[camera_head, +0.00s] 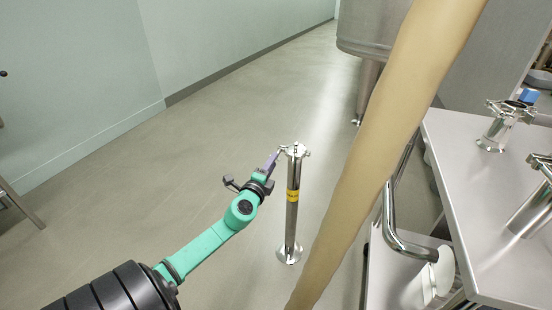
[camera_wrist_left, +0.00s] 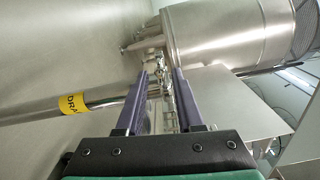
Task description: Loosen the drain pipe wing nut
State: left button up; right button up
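The drain pipe (camera_head: 291,215) is a steel tube with a yellow label, standing upright on a round foot. A clamp with the wing nut (camera_head: 283,150) is at its top. My left gripper (camera_head: 274,158) reaches the pipe top from the left, close to the nut. In the left wrist view, the purple fingers (camera_wrist_left: 162,72) are apart, with shiny clamp hardware (camera_wrist_left: 155,66) showing between and beyond them. I cannot tell whether they touch the nut. The labelled pipe (camera_wrist_left: 103,103) runs in from the left there. My right gripper is not in view.
A tan column-like shape (camera_head: 385,130) crosses the foreground diagonally, right of the pipe. A steel table (camera_head: 470,215) with clamped fittings (camera_head: 497,128) stands at the right. A steel vat (camera_head: 370,30) is behind. The floor left of the pipe is clear.

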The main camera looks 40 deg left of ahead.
pick_arm(q)
jog(key=x, duration=0.3)
jog(key=shift+w, duration=0.15)
grip_shut()
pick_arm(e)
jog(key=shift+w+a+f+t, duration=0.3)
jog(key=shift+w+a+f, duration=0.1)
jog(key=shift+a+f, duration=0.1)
pick_arm(q)
jog(key=shift+f, duration=0.1)
